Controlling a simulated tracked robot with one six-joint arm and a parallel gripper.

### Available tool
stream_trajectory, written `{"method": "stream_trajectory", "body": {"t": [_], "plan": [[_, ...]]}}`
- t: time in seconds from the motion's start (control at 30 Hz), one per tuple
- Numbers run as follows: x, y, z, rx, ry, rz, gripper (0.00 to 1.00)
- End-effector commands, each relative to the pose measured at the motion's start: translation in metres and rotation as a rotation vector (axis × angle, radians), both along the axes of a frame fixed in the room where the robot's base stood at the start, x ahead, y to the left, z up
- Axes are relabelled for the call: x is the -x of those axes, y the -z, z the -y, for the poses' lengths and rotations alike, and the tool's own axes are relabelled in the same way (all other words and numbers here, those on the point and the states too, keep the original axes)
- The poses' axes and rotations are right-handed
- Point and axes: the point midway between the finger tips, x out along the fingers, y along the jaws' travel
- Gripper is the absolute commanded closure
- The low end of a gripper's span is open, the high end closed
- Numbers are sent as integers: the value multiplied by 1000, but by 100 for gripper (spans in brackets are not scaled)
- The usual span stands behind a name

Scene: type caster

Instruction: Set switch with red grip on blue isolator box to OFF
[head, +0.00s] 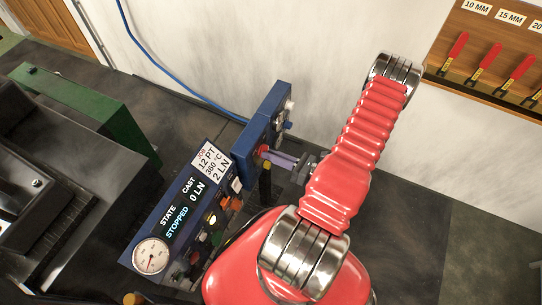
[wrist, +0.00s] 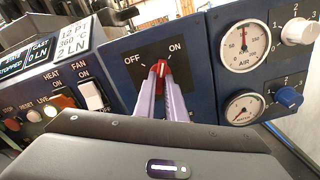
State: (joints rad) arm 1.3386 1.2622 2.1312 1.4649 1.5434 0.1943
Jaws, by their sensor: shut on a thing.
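The blue isolator box (wrist: 200,88) fills the middle of the wrist view, with a dark switch plate marked OFF on the left and ON on the right. The switch's red grip (wrist: 162,68) stands between the two labels, nearer ON; its exact setting is hard to tell. My gripper (wrist: 163,80) has its two pale purple fingers shut on the red grip, one on each side. The fingers hide the grip's lower part. In the head view the blue box (head: 262,118) is seen edge-on, with my gripper (head: 268,154) against its front.
Right of the switch are the air gauge (wrist: 244,46), a lower gauge (wrist: 245,108), a white knob (wrist: 300,32) and a blue knob (wrist: 289,97). Left is a control panel (head: 178,222) with rocker switches and a display reading STOPPED. Red-handled tools (head: 484,62) hang on the wall rack.

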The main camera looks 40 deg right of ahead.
Motion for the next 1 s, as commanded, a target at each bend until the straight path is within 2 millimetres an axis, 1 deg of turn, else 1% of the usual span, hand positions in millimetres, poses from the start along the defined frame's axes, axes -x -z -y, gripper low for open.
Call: {"method": "stream_trajectory", "body": {"t": [1.0], "plan": [[0,0,1,902,-2,321,100]]}}
